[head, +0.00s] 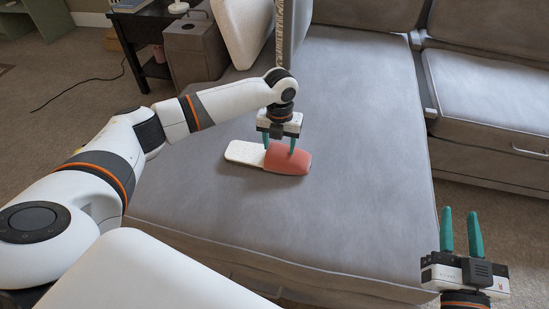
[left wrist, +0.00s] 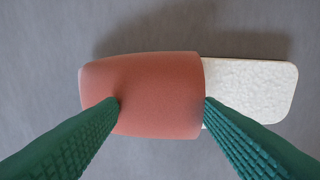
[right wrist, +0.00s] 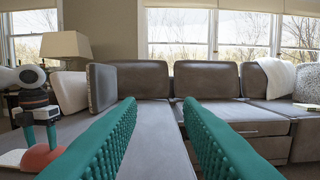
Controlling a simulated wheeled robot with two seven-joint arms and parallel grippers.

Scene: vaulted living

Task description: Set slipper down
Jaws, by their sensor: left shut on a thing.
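The slipper (head: 287,160) has a reddish-pink upper and a white fuzzy sole that sticks out to the left in the head view. It lies flat at or just above the grey sofa seat (head: 350,110); I cannot tell if it touches. My left gripper (head: 279,145) points down and is shut on the slipper's pink upper. In the left wrist view the fingers press on both sides of the upper (left wrist: 145,95), and the white sole (left wrist: 255,88) shows at right. My right gripper (head: 461,235) is open and empty, past the sofa's front edge. Its spread fingers also show in the right wrist view (right wrist: 158,140).
The seat around the slipper is clear. A white cushion (head: 240,28) stands at the back left. A dark side table (head: 140,35) and a grey box (head: 195,48) stand left of the sofa. Another sofa section (head: 490,95) is at right.

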